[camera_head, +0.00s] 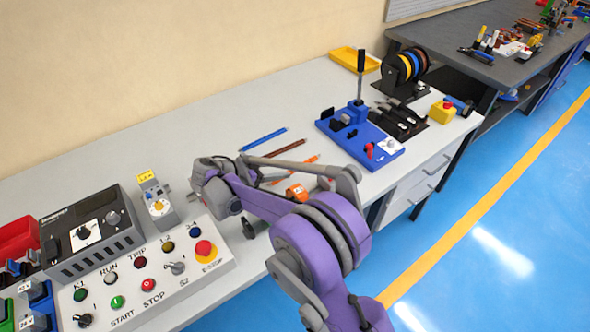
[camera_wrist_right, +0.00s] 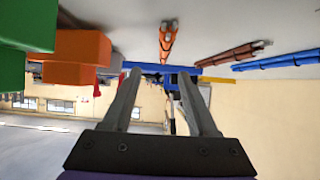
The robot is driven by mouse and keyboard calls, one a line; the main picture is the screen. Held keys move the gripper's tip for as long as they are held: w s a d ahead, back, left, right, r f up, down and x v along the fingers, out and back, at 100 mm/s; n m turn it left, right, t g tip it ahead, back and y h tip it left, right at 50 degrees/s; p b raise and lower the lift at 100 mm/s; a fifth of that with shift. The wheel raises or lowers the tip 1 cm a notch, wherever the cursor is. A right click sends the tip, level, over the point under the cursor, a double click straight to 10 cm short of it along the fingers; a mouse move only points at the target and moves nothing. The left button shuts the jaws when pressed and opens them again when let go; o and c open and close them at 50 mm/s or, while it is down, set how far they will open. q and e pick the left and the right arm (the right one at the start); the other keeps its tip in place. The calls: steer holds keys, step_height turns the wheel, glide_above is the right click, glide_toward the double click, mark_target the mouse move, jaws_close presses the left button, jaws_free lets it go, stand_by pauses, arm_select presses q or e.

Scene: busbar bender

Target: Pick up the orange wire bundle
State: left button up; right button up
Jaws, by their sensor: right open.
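The orange wire bundle lies on the light grey bench in the head view (camera_head: 306,162), partly hidden behind my right arm. It also shows at the top middle of the right wrist view (camera_wrist_right: 167,40). My right gripper (camera_wrist_right: 161,74) is open, with nothing between its fingers. In the wrist view the bundle appears beyond the fingertips, roughly between them and apart from them. In the head view my purple right arm reaches left across the bench, and its fingers are not clear there. My left gripper is not in view.
A brown bundle (camera_head: 284,148) and a blue bundle (camera_head: 264,139) lie beside the orange one. An orange round item (camera_head: 297,192) sits near the arm. A control panel (camera_head: 150,275) stands at left, a blue fixture (camera_head: 360,137) at right. The bench behind the bundles is clear.

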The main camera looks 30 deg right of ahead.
mark_target(293, 168)
steer(key=x, duration=0.6)
steer(key=shift+w+a+f, duration=0.2)
steer(key=shift+w+f, duration=0.05)
steer(key=shift+w, duration=0.1)
jaws_close()
